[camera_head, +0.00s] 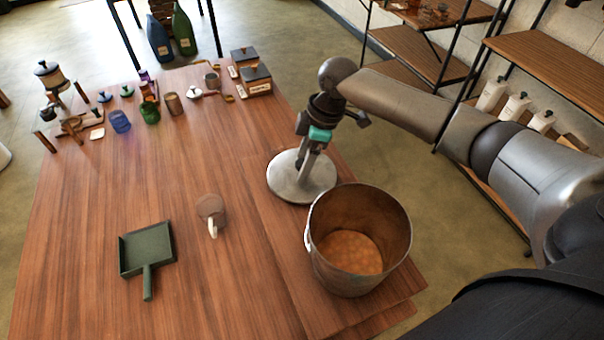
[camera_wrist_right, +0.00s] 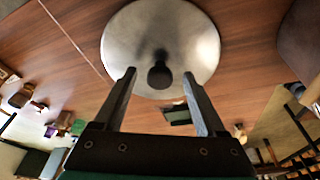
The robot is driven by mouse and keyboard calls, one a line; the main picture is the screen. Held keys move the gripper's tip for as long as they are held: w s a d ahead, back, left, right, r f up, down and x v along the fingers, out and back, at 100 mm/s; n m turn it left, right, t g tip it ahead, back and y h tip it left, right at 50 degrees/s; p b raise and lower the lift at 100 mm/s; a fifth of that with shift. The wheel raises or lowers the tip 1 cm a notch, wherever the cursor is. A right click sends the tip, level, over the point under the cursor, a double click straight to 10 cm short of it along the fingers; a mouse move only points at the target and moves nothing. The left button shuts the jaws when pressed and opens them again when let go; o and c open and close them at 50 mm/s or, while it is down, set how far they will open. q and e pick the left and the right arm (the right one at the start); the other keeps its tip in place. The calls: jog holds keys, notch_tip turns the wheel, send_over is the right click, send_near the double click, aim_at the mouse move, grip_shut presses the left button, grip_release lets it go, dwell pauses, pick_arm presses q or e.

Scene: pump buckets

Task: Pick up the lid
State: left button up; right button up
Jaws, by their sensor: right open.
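The lid (camera_head: 284,183) is a round, silvery metal disc lying on the wooden table, just behind the bucket. My right gripper (camera_head: 306,168) points down over it and hides part of it. In the right wrist view the lid (camera_wrist_right: 190,25) has a dark round knob (camera_wrist_right: 160,76) at its middle. My right gripper (camera_wrist_right: 159,75) is open, with one finger on each side of the knob and gaps on both sides. I cannot tell whether the fingers are level with the knob. My left gripper is not in view.
An open metal bucket (camera_head: 317,275) with an orange-brown filling stands at the front right. A cup (camera_head: 211,207) and a green dustpan (camera_head: 147,246) are to the left on the table (camera_head: 80,290). Jars and small items stand at the back. Shelves (camera_head: 545,55) are at the right.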

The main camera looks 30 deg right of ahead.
grip_shut()
dwell(0.5)
dwell(0.3)
